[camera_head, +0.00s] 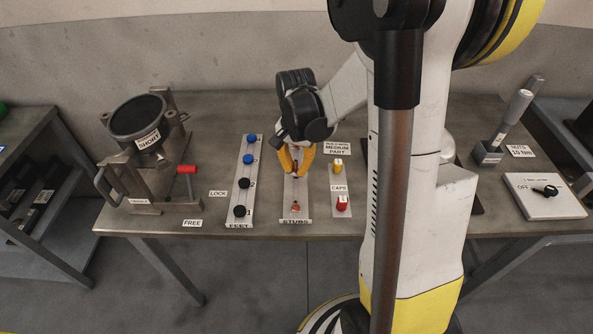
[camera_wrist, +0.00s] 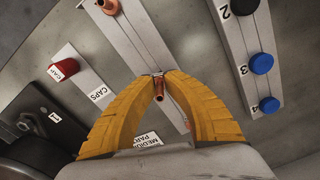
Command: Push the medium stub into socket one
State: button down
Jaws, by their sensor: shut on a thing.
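My gripper (camera_head: 297,172) is over the stubs tray (camera_head: 287,209). Its yellow fingers are closed on a copper-coloured stub (camera_wrist: 159,91), seen between the fingertips in the wrist view. I cannot tell whether this stub is clear of the tray or still touching it. Another copper stub (camera_head: 295,207) stands at the tray's near end; it also shows in the wrist view (camera_wrist: 109,6). In the wrist view, a dark block (camera_wrist: 24,121) with a label "1" is at the left; whether this is socket one is unclear. In the head view my arm hides that area.
The feet strip (camera_head: 240,217), with blue and black knobs, lies left of the stubs tray. The caps strip (camera_head: 341,187), with red and yellow caps, lies right. A compressor body (camera_head: 149,120) on a fixture with a red-handled lever (camera_head: 187,171) stands left. A switch box (camera_head: 543,205) sits right.

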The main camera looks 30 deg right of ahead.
aim_at(296, 160)
jog(key=shift+r+p, duration=1.6)
jog(key=shift+r, duration=0.65)
